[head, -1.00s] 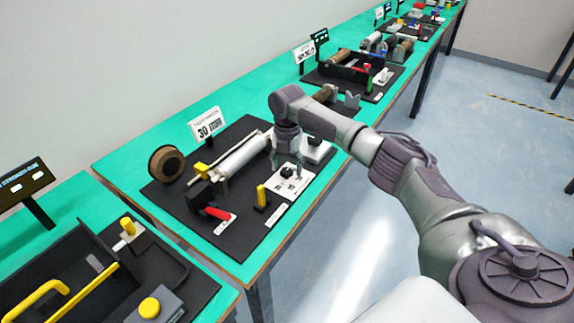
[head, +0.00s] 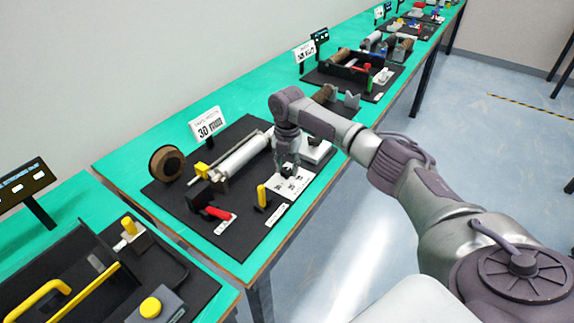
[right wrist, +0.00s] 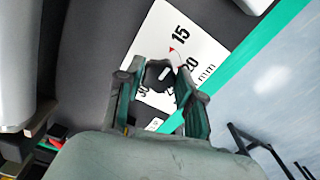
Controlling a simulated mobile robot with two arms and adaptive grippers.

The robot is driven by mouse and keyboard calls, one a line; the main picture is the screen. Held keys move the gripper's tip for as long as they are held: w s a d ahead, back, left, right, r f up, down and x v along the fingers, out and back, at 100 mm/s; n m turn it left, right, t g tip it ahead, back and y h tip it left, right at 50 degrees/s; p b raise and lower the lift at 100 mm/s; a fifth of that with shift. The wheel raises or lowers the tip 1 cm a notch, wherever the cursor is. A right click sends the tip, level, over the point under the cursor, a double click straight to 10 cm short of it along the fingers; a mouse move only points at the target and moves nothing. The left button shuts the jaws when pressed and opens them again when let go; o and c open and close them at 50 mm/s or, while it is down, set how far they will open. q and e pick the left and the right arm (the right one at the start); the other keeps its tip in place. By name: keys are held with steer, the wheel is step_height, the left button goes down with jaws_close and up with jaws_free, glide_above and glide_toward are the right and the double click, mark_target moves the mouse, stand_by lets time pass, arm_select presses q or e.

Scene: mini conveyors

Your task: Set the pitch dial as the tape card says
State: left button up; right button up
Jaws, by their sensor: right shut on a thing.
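The pitch dial is a dark knob (right wrist: 156,74) on a white plate (head: 292,186) at the front right of the black station board. In the right wrist view the plate (right wrist: 205,57) shows 15, 20, part of another number and "mm". A small red mark lies between 15 and the knob. My right gripper (head: 288,169) points down over the plate, its fingers closed around the knob, also in the right wrist view (right wrist: 165,75). The fingers hide much of the knob, and I cannot tell its setting. The tape card (head: 209,123) stands behind the board and shows a 30; its small text is unclear.
On the same board (head: 243,243) are a pale roller (head: 244,157), a yellow peg (head: 262,196), a red-handled lever (head: 218,213) and a brown tape roll (head: 167,163). Another station fills the lower left.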

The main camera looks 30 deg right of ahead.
steer(key=m+p, duration=0.3)
steer(key=shift+r+p, duration=0.25)
steer(key=shift+p, duration=0.05)
steer(key=m+p, duration=0.2)
steer(key=m, duration=0.2)
steer(key=shift+s+p, duration=0.1)
steer(key=shift+p, duration=0.25)
steer(key=m+p, duration=0.2)
steer(key=m, duration=0.2)
steer(key=shift+s+f+m+p, duration=0.1)
steer(key=shift+m+p, duration=0.2)
steer(key=shift+p, duration=0.05)
steer(key=m+p, duration=0.2)
steer(key=m, duration=0.3)
steer(key=shift+p, duration=0.35)
steer(key=m+p, duration=0.1)
steer(key=m, duration=0.4)
steer(key=shift+p, duration=0.4)
steer(key=m+p, duration=0.1)
steer(key=m, duration=0.3)
steer(key=shift+s+a+m, duration=0.1)
steer(key=shift+m, duration=0.2)
steer(key=m+p, duration=0.1)
steer(key=m, duration=0.3)
steer(key=shift+a, duration=0.1)
steer(key=m, duration=0.5)
steer(key=shift+f+p, duration=0.1)
steer(key=shift+p, duration=0.2)
steer(key=shift+m, duration=0.3)
